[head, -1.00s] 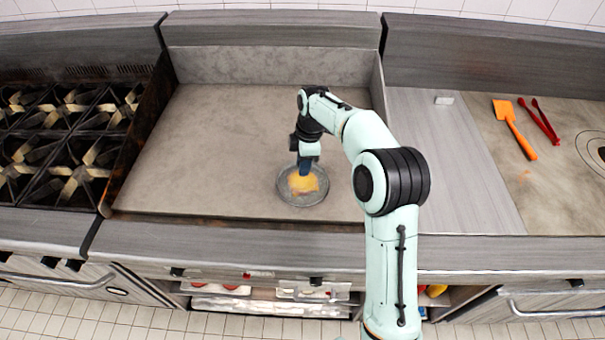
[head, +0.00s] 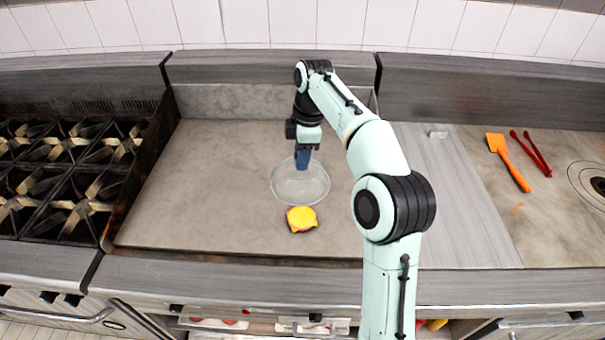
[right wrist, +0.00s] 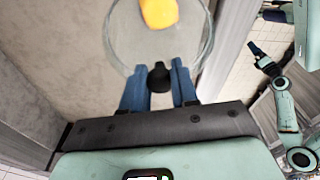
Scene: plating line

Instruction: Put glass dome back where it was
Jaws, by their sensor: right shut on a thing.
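The glass dome (head: 300,188) is a clear round cover in my right gripper (head: 304,160), above the flat griddle (head: 200,180). In the right wrist view my right gripper (right wrist: 160,80) has its blue fingers on either side of the dome's dark knob, with the clear dome (right wrist: 125,45) spreading beyond. A yellow cheese-topped patty (head: 302,219) lies on the griddle, just in front of the dome in the head view. It also shows in the right wrist view (right wrist: 158,12), seen through or beside the dome. My left gripper is not seen in the head view.
A stove with black burner grates (head: 70,180) stands left of the griddle. On the right counter (head: 455,200) lie an orange spatula (head: 508,161) and red tongs (head: 531,152). The griddle's left part is clear. A raised wall runs along its back.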

